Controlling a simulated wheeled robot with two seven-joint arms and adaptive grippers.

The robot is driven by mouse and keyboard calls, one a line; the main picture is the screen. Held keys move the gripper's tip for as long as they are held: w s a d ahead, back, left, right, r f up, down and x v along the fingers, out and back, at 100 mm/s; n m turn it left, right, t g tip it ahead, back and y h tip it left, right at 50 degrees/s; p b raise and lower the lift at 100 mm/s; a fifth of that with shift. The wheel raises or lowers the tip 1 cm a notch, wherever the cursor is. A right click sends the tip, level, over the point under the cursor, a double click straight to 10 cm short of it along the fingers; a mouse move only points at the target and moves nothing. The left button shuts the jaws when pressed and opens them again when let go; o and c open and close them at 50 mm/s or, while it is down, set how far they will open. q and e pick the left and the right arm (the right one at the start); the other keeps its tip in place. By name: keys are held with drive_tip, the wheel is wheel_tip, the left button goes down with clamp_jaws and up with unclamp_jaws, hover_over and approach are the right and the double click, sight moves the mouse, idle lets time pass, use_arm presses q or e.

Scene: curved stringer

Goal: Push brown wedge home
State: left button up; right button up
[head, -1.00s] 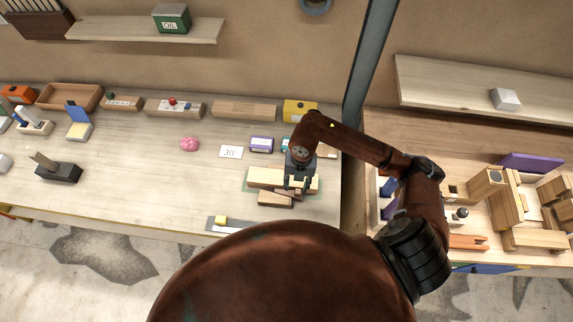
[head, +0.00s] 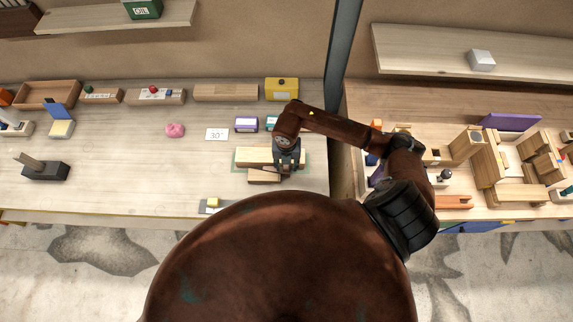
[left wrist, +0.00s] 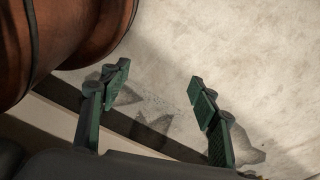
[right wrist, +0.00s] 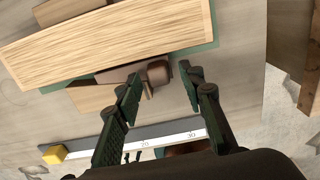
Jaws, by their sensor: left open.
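My right gripper (head: 288,162) is over the front of the long pale wood block (head: 262,155) on the bench. In the right wrist view its fingers (right wrist: 163,82) are spread apart, pointing at the pale block (right wrist: 110,45). A small brown piece, likely the brown wedge (right wrist: 122,75), lies against the pale block's near edge. A darker rounded brown end (right wrist: 157,72) shows between the fingertips; I cannot tell whether a finger touches it. A lighter block (right wrist: 92,97) lies below it. In the left wrist view my left gripper (left wrist: 157,80) is open and empty above the floor.
A green mat (right wrist: 212,55) lies under the blocks. A ruler (right wrist: 160,138) with a yellow cube (right wrist: 54,154) is at the bench's front edge. A pink lump (head: 175,130) and a "30°" card (head: 216,134) stand left. A grey post (head: 340,50) rises behind.

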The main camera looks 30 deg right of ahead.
drive_tip(key=shift+w+f, duration=0.1)
drive_tip(key=shift+w, duration=0.15)
drive_tip(key=shift+c, duration=1.1)
drive_tip(key=shift+s, duration=0.15)
drive_tip(key=c, duration=0.5)
clamp_jaws()
use_arm(q)
drive_tip(key=shift+s+f, duration=0.1)
drive_tip(key=shift+s, duration=0.85)
